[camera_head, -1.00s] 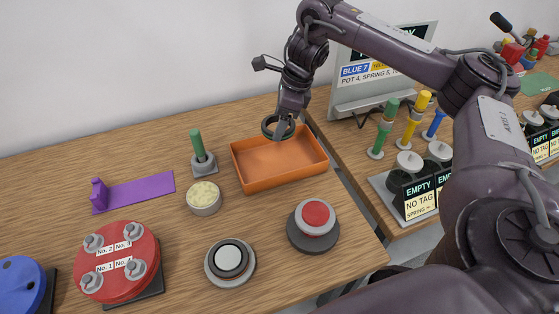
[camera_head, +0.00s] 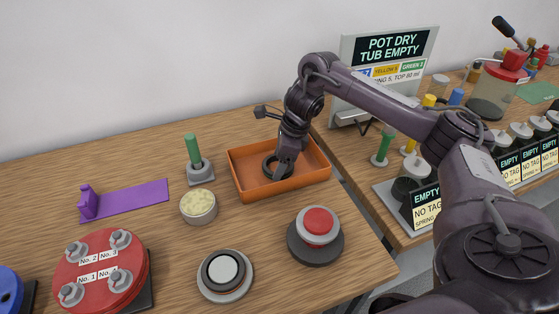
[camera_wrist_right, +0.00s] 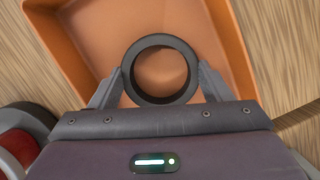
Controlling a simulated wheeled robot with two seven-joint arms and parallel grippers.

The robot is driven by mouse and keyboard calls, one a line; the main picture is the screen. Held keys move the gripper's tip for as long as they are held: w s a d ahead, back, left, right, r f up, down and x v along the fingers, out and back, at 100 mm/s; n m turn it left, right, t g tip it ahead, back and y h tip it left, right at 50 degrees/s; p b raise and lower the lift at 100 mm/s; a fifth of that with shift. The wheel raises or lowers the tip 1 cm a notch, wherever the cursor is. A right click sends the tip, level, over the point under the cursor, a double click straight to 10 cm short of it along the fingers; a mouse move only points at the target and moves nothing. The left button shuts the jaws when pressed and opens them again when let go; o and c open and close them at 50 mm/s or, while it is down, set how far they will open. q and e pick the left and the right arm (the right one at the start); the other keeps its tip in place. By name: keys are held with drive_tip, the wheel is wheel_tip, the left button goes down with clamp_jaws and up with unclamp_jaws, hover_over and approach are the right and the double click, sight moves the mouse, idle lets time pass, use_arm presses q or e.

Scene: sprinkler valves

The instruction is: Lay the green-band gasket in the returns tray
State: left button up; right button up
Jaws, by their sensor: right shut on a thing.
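The gasket (camera_head: 271,166) is a thick dark ring. My right gripper (camera_head: 284,165) is shut on it inside the outline of the orange tray (camera_head: 300,187). In the right wrist view the gasket (camera_wrist_right: 160,97) sits between the two fingers, with the orange floor of the tray (camera_wrist_right: 92,36) showing through its hole and around it. No green band shows on the ring. I cannot tell whether the ring touches the tray floor. My left gripper is not in view.
A green-handled tool in a grey stand (camera_head: 198,160) and a pot of pale pellets (camera_head: 198,206) stand left of the tray. A red button (camera_head: 318,224) stands in front of it. A display sign (camera_head: 388,70) stands behind on the right.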

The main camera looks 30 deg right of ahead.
drive_tip(key=shift+f, duration=0.15)
drive_tip(key=o, duration=1)
drive_tip(key=shift+c, duration=0.2)
drive_tip(key=p+v, duration=0.5)
drive_tip(key=v, duration=0.7)
